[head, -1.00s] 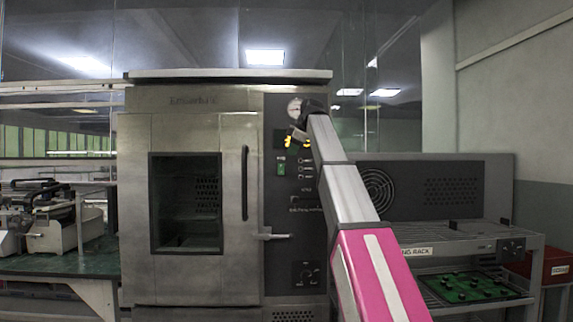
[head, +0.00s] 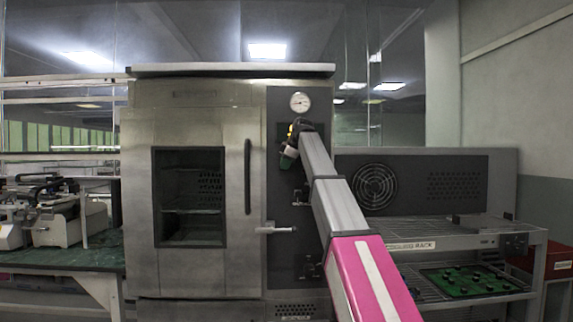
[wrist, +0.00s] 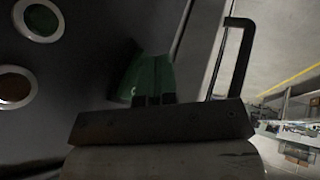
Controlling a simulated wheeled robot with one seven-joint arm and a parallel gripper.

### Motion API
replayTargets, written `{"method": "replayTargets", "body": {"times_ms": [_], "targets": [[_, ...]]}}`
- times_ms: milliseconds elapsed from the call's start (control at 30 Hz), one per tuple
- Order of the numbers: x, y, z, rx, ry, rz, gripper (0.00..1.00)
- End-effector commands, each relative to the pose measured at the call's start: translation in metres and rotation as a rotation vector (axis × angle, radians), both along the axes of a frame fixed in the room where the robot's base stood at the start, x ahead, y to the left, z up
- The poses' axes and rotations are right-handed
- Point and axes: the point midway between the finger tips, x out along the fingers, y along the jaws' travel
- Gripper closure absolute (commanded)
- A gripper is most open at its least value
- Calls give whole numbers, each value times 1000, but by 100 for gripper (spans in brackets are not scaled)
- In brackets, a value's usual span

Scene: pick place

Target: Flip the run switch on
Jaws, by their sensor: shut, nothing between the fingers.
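The run switch (wrist: 150,76) shows in the wrist view as a green block on the oven's dark control panel. In the head view a green patch, likely the same switch (head: 286,162), shows at the end of my arm, partly covered. My gripper (wrist: 153,99) is shut and empty, its fingertips right at the near edge of the green switch. I cannot tell whether they touch it. In the head view my gripper (head: 290,152) is in front of the panel, below the round gauge.
The oven door's black handle (wrist: 232,58) stands out to the right of the switch in the wrist view. Two ringed round lamps (wrist: 38,20) are on the panel at left. A lever latch (head: 276,230) is lower on the door. A rack (head: 470,240) stands at right.

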Motion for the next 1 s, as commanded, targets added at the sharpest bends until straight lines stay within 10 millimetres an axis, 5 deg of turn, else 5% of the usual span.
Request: {"method": "replayTargets", "body": {"times_ms": [1000], "targets": [[9,0,10,0,-12,0,100]]}}
